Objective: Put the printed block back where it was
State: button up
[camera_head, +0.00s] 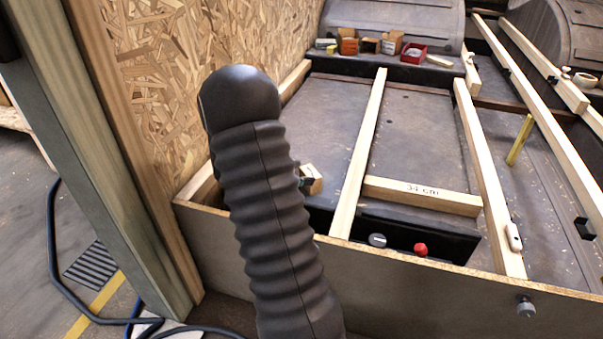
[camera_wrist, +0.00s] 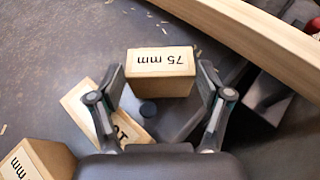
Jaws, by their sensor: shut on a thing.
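In the wrist view a wooden block printed "75 mm" (camera_wrist: 160,68) sits between the two fingers of my gripper (camera_wrist: 162,88), which is shut on it. The print reads upside down there. A second printed block (camera_wrist: 88,105) lies beyond and below, partly covered by my left finger; its print is mostly hidden. A third block ending in "mm" (camera_wrist: 40,160) is cut off at the lower left. In the head view my dark ribbed arm hides most of the gripper; a small wooden block (camera_head: 312,178) shows just right of the arm, and I cannot tell which one it is.
A wooden batten marked "34 cm" (camera_head: 422,194) lies between two long rails (camera_head: 362,150). A chipboard wall (camera_head: 190,70) rises on the left, and a front board (camera_head: 400,295) runs across. Small boxes and a red tray (camera_head: 412,54) stand at the back. The dark panel between the rails is mostly clear.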

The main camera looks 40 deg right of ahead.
jog(key=shift+f+b, duration=0.25)
jog(key=shift+b, duration=0.05)
jog(key=o, duration=1)
jog(key=shift+r, duration=0.15)
jog(key=shift+r+p, duration=0.2)
jog(key=shift+p, duration=0.2)
jog(key=w+a+r, duration=0.1)
jog(key=w+a, duration=0.3)
jog(key=a, duration=1)
jog(key=shift+w, duration=0.2)
